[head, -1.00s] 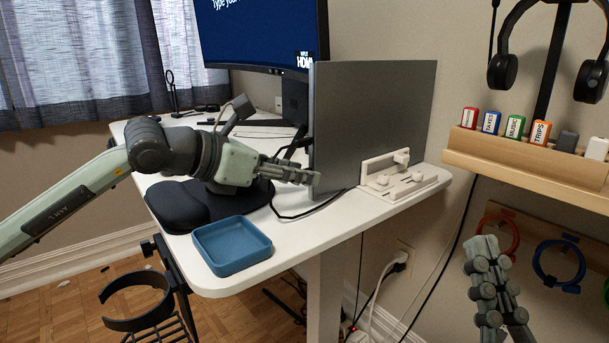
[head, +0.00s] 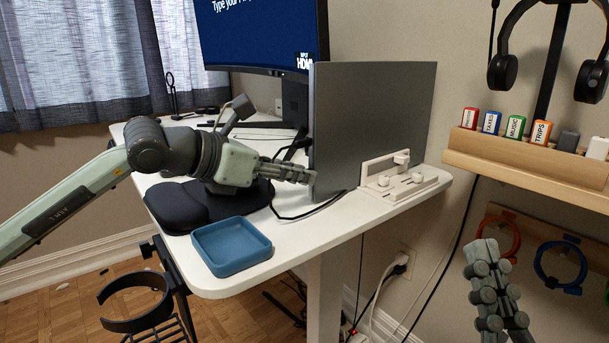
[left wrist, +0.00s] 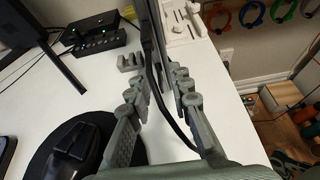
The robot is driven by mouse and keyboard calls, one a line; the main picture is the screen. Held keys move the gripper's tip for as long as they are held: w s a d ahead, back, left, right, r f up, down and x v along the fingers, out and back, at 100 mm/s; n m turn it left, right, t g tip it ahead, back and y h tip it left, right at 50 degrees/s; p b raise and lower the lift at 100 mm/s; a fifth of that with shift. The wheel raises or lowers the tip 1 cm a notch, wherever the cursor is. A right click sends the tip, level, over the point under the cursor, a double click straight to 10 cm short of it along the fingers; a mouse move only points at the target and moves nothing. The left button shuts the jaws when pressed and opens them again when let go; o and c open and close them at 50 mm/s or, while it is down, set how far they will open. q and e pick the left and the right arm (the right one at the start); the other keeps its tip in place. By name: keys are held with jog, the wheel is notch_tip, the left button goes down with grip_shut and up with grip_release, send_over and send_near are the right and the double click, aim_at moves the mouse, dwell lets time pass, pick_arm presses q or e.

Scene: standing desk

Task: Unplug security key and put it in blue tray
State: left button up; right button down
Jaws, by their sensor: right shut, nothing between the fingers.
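The blue tray (head: 232,247) sits empty on the near edge of the white desk. A thin grey upright panel (head: 372,125), maybe the computer, stands to its right. My left gripper (head: 312,176) is at the panel's left edge, above the desk. In the left wrist view its fingers (left wrist: 155,72) are open, with the panel's dark edge and a black cable seen between or beyond them. I cannot make out the security key in either view. My right gripper (head: 486,246) is shut and empty, in front of the wall right of the desk.
A black mouse pad (head: 185,205) lies beside the tray. A white stand (head: 399,182) is at the panel's foot. The monitor (head: 262,35) is behind. A wooden shelf (head: 535,160) with small labelled blocks is near my right gripper. A cable lies on the desk.

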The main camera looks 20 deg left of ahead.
pick_arm(q)
grip_shut()
jog(key=shift+s+a, duration=0.1)
jog(key=shift+s+a+f+b, duration=0.1)
jog(key=shift+s+a+b, duration=1.4)
jog(key=shift+s+b, duration=0.35)
jog(key=shift+s+a+b, duration=0.2)
jog(key=shift+s+b, duration=0.2)
jog(key=shift+b, duration=0.05)
jog(key=shift+a, duration=0.1)
jog(key=shift+s+a+b, duration=0.15)
jog(key=shift+s+b, duration=0.1)
jog(key=shift+b, duration=0.15)
jog(key=shift+s+a+b, duration=0.85)
jog(key=shift+s+b, duration=0.25)
jog(key=shift+b, duration=0.55)
